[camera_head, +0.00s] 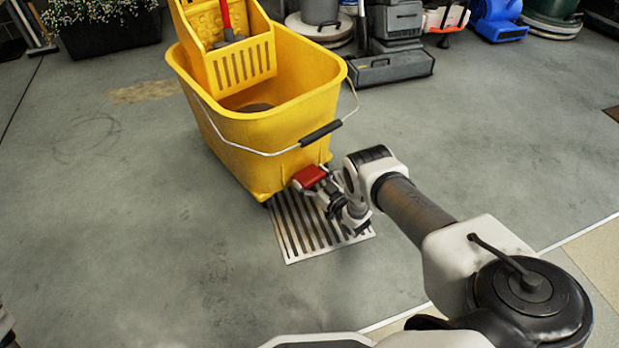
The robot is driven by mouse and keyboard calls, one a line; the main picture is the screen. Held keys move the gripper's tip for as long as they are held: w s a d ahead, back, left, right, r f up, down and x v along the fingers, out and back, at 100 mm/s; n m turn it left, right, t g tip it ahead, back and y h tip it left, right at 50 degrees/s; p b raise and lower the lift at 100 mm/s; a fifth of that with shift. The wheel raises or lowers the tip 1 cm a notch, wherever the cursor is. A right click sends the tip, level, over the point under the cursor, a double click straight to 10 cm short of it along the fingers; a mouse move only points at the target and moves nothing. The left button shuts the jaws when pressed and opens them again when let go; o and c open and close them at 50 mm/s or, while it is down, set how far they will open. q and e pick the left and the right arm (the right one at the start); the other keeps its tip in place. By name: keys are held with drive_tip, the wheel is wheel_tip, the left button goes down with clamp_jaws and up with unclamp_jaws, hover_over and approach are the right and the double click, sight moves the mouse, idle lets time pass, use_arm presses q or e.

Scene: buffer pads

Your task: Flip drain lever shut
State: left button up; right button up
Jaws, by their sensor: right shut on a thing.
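The yellow mop bucket (258,140) stands upright on the grey floor. A red drain lever (309,176) shows low on its near right corner, just above a metal floor grate. My right gripper (318,187) is at this lever, shut on it; the fingertips are small and partly hidden behind the wrist. My left gripper is not in view.
The slotted floor grate (290,240) lies under the bucket's near corner. The bucket's wire handle with a black grip (321,133) hangs just above my right gripper. Cleaning machines, including a grey one (390,65), stand along the back. The floor at left is clear.

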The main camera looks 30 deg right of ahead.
drive_tip(key=shift+f+t+b, duration=0.3)
drive_tip(key=shift+f, duration=0.05)
drive_tip(key=shift+r, duration=0.25)
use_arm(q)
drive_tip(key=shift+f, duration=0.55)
use_arm(e)
drive_tip(key=o, duration=0.8)
drive_tip(key=s, duration=0.4)
drive_tip(key=s+d, duration=0.1)
drive_tip(key=s, duration=0.3)
drive_tip(key=s+f, duration=0.1)
drive_tip(key=s, duration=0.3)
drive_tip(key=shift+d+f, duration=0.1)
drive_tip(key=shift+d, duration=0.05)
drive_tip(key=shift+w, duration=0.1)
